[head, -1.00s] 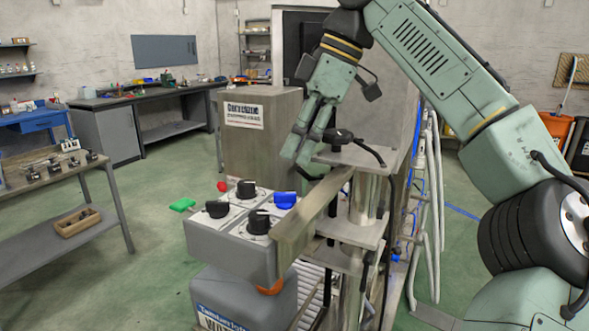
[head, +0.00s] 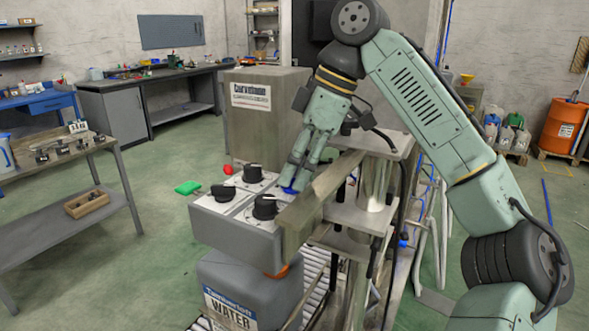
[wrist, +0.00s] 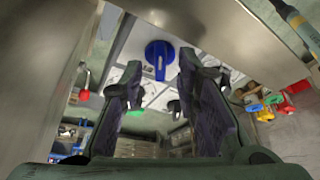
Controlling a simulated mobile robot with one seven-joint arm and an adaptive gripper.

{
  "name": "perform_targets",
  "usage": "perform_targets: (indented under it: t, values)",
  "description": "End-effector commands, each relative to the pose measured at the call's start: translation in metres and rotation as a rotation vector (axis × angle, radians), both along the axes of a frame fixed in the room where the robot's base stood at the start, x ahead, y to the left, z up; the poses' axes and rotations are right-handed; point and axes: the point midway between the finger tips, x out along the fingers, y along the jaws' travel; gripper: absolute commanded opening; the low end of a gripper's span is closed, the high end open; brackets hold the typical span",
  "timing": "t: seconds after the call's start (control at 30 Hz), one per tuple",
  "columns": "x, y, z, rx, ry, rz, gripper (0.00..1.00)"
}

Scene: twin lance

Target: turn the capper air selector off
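A grey control box (head: 235,234) has a pale top panel with several rotary knobs. One knob is blue (head: 289,190), at the panel's back right; the others are black, such as the front one (head: 265,207). I cannot read which label marks the capper air selector. My gripper (head: 298,180) points down at the blue knob, whose top is partly hidden behind the fingers. In the wrist view the gripper (wrist: 160,85) is open and empty. The blue knob (wrist: 159,54) shows beyond the gap between the fingertips, its pointer bar running roughly along the fingers.
A metal beam (head: 318,205) runs close along the box's right side. A metal post with plates (head: 372,215) stands right of my gripper. A labelled grey cabinet (head: 268,125) is behind. A green part (head: 188,187) and a red part (head: 228,169) stick out from the box's far side.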

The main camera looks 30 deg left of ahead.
Motion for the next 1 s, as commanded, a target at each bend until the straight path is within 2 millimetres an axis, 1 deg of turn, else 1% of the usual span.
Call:
perform_targets:
  t: [0.1,0.37,0.47,0.8,1.0]
  values:
    - [-0.0015,0.0017,-0.0049,0.001,0.0,0.001,0.29]
    - [-0.0017,0.0022,-0.006,0.001,-0.001,0.0,0.29]
    - [-0.0016,0.0022,-0.0059,0.001,-0.001,0.0,0.24]
    - [-0.0015,0.0021,-0.0058,0.0,0.0,0.0,0.01]
    - [-0.0015,0.0021,-0.0058,0.001,-0.001,0.0,0.0]
